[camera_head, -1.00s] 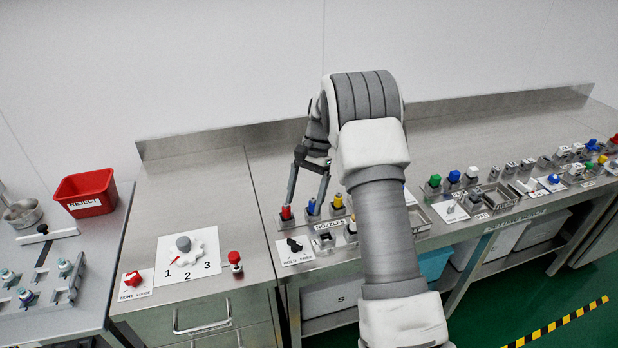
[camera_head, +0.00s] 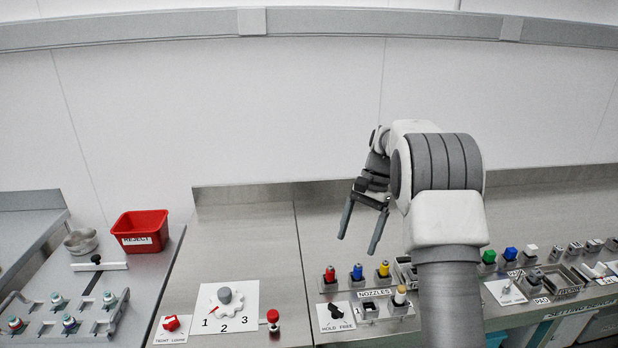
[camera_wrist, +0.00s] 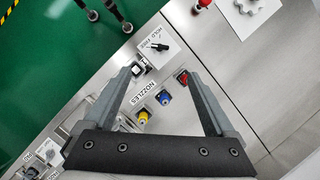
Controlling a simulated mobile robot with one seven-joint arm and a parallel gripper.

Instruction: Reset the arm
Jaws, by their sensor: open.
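My gripper (camera_head: 362,225) is open and empty in the head view, raised above the steel bench with its fingers pointing down. My arm rises from the bottom edge and bends over at the right of centre. In the wrist view my gripper (camera_wrist: 165,70) has its two grey fingers spread wide. Between and below them are the red nozzle (camera_wrist: 183,79), blue nozzle (camera_wrist: 164,97) and yellow nozzle (camera_wrist: 143,116) in their holders. The fingers are apart from the nozzles.
A white dial (camera_head: 225,302) numbered 1 to 3 and a red knob (camera_head: 171,323) are on the left bench. A red reject bin (camera_head: 140,231) stands farther left. Several coloured parts line the right bench. The bench behind the nozzles is clear.

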